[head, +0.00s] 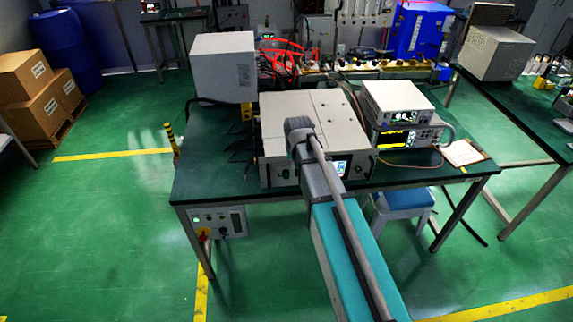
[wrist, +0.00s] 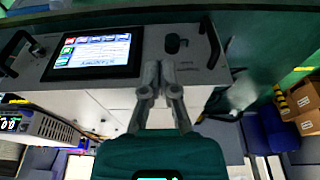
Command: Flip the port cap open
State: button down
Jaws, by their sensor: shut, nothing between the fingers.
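The microwave generator (head: 334,112) is a light grey box on the green-topped bench. The wrist view shows its front panel (wrist: 203,62) with a lit screen (wrist: 95,50). A small dark round fitting (wrist: 174,43), probably the port cap, sits right of the screen. Whether it is closed is too small to tell. My gripper (wrist: 158,66) has its fingers together just below this fitting in the wrist view, with nothing held. I cannot tell whether they touch the panel. My arm hides part of the front panel in the head view.
Black handles (wrist: 211,42) stand at both ends of the panel. Stacked instruments (head: 398,103) are right of the generator, and a grey box (head: 223,67) is behind it to the left. Cables lie beside it. Open green floor (head: 100,215) is at the left.

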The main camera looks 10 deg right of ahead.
jog(key=w+a+r+p, duration=0.1)
jog(key=w+a+r, duration=0.1)
jog(key=w, duration=0.3)
jog(key=shift+r+t, duration=0.3)
jog(key=shift+t, duration=0.1)
jog(key=shift+f, duration=0.2)
jog(key=b, duration=1)
send_over(286, 174)
jog(key=f, duration=0.9)
jog(key=shift+s+f, duration=0.25)
jog(key=shift+f, duration=0.1)
jog(key=shift+f+b, duration=1.6)
jog(key=shift+f, duration=0.15)
